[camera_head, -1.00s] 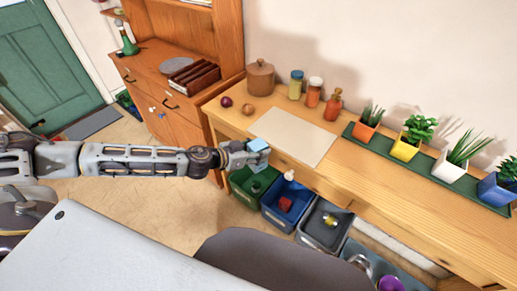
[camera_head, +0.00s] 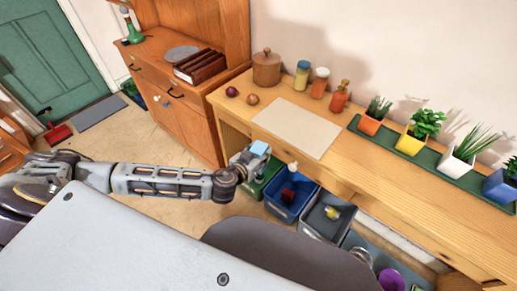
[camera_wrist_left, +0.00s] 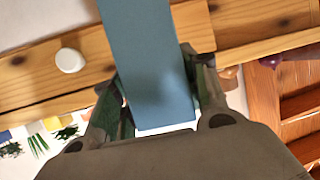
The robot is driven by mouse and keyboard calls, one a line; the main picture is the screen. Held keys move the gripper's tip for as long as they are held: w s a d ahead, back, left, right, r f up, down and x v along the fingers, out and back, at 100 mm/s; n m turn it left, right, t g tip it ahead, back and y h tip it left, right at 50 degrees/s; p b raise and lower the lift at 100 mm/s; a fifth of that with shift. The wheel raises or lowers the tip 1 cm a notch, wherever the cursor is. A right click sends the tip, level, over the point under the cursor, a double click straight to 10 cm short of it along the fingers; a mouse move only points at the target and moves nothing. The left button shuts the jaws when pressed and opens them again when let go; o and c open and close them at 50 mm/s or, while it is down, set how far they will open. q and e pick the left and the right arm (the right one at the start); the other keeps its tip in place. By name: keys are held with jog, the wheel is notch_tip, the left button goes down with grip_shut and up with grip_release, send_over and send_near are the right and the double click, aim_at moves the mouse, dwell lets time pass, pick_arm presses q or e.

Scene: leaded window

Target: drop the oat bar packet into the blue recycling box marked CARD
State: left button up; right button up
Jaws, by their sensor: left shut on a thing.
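The oat bar packet (camera_head: 260,148), a light blue block, is held in my left gripper (camera_head: 251,156) near the bench's front edge. In the left wrist view the packet (camera_wrist_left: 150,60) sits between the two fingers of my left gripper (camera_wrist_left: 155,100) and hides much of the scene. The blue box (camera_head: 281,211) stands on the floor below the bench, slightly right of the gripper, with a dark red item in it. Its marking cannot be read. My right gripper is not in view.
A green box (camera_head: 270,174) stands left of the blue box and a grey box (camera_head: 318,226) right of it. The wooden bench (camera_head: 370,175) overhangs behind, carrying jars, a pale board and potted plants.

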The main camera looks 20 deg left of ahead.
pick_arm(q)
jog(key=shift+s+d+f, duration=0.2)
jog(key=shift+d+f, duration=0.05)
jog(key=shift+d, duration=0.25)
jog(key=d, duration=0.1)
jog(key=d+r, duration=0.1)
jog(key=d, duration=0.2)
jog(key=shift+w+r, duration=0.15)
jog(key=shift+w, duration=0.1)
jog(key=shift+a, duration=0.15)
